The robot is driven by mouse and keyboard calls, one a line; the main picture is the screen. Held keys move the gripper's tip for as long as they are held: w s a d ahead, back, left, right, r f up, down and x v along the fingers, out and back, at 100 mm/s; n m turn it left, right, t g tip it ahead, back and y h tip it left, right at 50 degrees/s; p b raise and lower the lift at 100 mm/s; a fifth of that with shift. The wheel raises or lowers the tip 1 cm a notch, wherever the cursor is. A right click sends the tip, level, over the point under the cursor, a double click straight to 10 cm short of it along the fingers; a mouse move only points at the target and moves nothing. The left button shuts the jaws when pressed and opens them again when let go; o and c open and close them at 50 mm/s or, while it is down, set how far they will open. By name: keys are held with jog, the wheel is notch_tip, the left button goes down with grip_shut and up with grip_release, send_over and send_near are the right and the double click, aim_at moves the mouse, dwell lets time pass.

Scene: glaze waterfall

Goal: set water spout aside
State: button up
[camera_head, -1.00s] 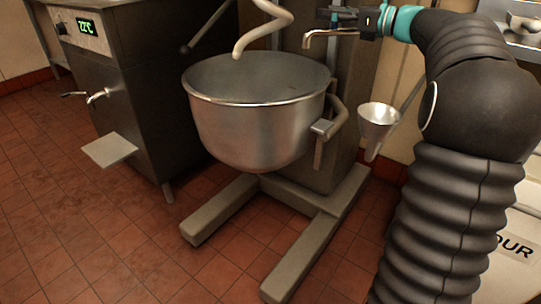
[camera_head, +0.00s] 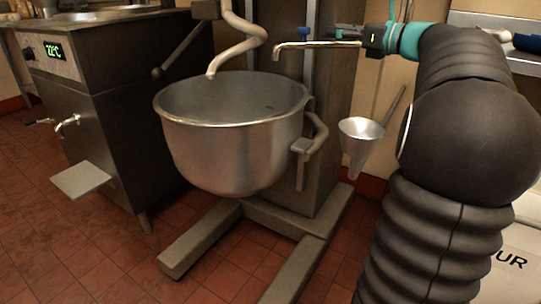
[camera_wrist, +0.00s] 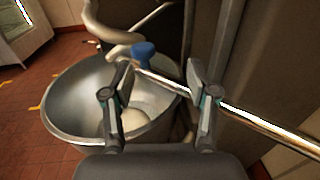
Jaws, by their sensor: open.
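The water spout (camera_head: 315,45) is a thin metal pipe with a down-bent end at left, reaching over the right rim of the mixer bowl (camera_head: 228,122). In the wrist view the spout (camera_wrist: 270,132) runs diagonally from the right edge to near a blue knob (camera_wrist: 143,50). My gripper (camera_head: 348,36) is at the right end of the spout's visible length. In the wrist view my gripper (camera_wrist: 157,80) is open, with the pipe crossing the view between and past its fingers. Whether either finger touches the pipe I cannot tell.
A spiral dough hook (camera_head: 240,40) hangs above the bowl. A metal funnel (camera_head: 360,130) hangs right of the mixer column. A dark machine with a display (camera_head: 55,50) stands at left. A pale lump (camera_wrist: 133,120) lies in the bowl.

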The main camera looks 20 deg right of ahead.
jog(key=s+a+f+n+g+h+p, duration=0.1)
jog(key=s+a+f+n+g+p, duration=0.15)
jog(key=s+a+f+n, duration=0.45)
jog(key=s+a+f+n+g+h+p, duration=0.1)
jog(key=s+a+f+n+g, duration=0.25)
jog(key=a, duration=0.75)
jog(key=s+a+f+n+g+h+p, duration=0.1)
jog(key=s+a+f+n+g+h, duration=0.1)
jog(key=s+a+f+n, duration=0.1)
jog(key=s+a+f+n+g+h+p, duration=0.1)
jog(key=s+a+f+n+g+h, duration=0.1)
jog(key=s+a+f+n, duration=0.2)
jog(key=shift+s+f+n, duration=1.05)
jog(key=shift+s+n, duration=1.1)
jog(key=shift+s, duration=0.7)
